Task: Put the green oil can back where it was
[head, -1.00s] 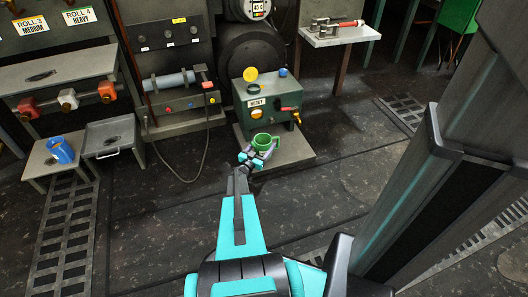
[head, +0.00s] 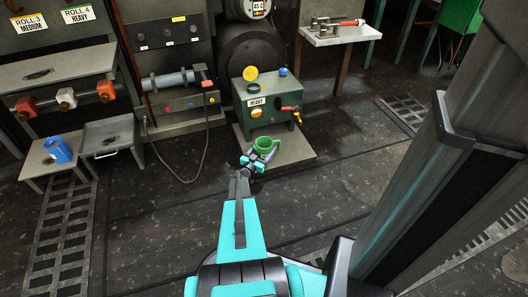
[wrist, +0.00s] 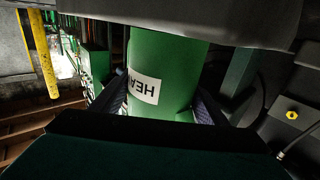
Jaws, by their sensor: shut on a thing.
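The green oil can (head: 265,144) is held in my gripper (head: 262,158), in front of the dark green box marked HEAVY. In the wrist view the can (wrist: 170,65) fills the middle, with a white label whose letters read upside down. The gripper's fingers (wrist: 166,108) press on both sides of the can. The can's open top shows in the head view. I cannot tell whether its bottom touches anything.
The dark green box (head: 268,103) has a yellow lid and a blue cap on top and a red-handled tap in front. It stands on a grey slab (head: 300,150). A blue can (head: 58,150) is on a low table (head: 40,166) at left, beside a grey tray (head: 108,136). A side table (head: 335,38) holds a red-handled tool. Floor in front is clear.

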